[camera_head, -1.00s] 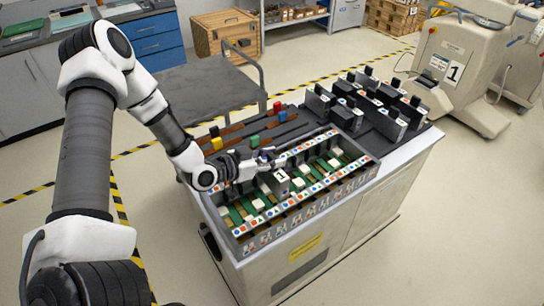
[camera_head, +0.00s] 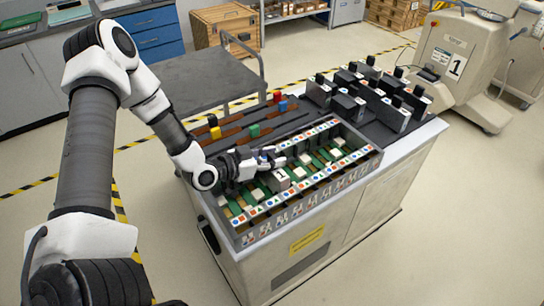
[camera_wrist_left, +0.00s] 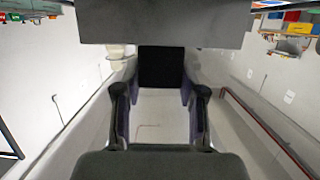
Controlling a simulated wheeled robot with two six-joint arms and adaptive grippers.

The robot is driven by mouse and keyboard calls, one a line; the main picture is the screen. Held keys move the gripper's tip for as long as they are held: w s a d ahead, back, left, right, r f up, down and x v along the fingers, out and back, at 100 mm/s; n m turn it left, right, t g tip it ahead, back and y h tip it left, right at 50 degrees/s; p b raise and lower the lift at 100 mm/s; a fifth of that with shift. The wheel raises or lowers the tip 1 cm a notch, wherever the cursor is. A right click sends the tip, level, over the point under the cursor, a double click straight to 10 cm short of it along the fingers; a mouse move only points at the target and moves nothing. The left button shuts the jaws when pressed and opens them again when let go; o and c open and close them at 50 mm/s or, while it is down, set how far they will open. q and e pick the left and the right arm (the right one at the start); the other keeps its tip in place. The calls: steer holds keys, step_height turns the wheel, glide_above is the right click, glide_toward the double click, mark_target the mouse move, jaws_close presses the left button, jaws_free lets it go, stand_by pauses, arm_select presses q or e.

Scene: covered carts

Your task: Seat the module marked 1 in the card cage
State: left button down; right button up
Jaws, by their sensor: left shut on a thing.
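The card cage (camera_head: 373,160) is an open rectangular frame set in the cart top, with green boards, white blocks and rows of coloured shape labels along its rails. My left gripper (camera_head: 275,158) is over the cage's left half, shut on the top of a grey module (camera_head: 281,182). The module stands low among the slots; its number is not readable now, and its bottom edge is hidden. In the left wrist view, the fingers (camera_wrist_left: 160,110) flank a black block (camera_wrist_left: 160,68). I cannot tell whether the module is fully down. My right gripper is not in view.
Several grey modules with black handles stand on the cart's right end (camera_head: 392,112). Long dark bars with coloured blocks (camera_head: 254,131) lie behind the cage. A grey trolley (camera_head: 207,82) stands behind, and a beige machine marked 1 (camera_head: 446,62) at right.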

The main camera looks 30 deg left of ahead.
arm_select(q)
steer(key=shift+f, duration=0.15)
steer(key=c, duration=0.6)
jaws_free()
step_height(320, 180, up, 10)
steer(key=shift+r, duration=0.1)
steer(key=shift+s, duration=0.1)
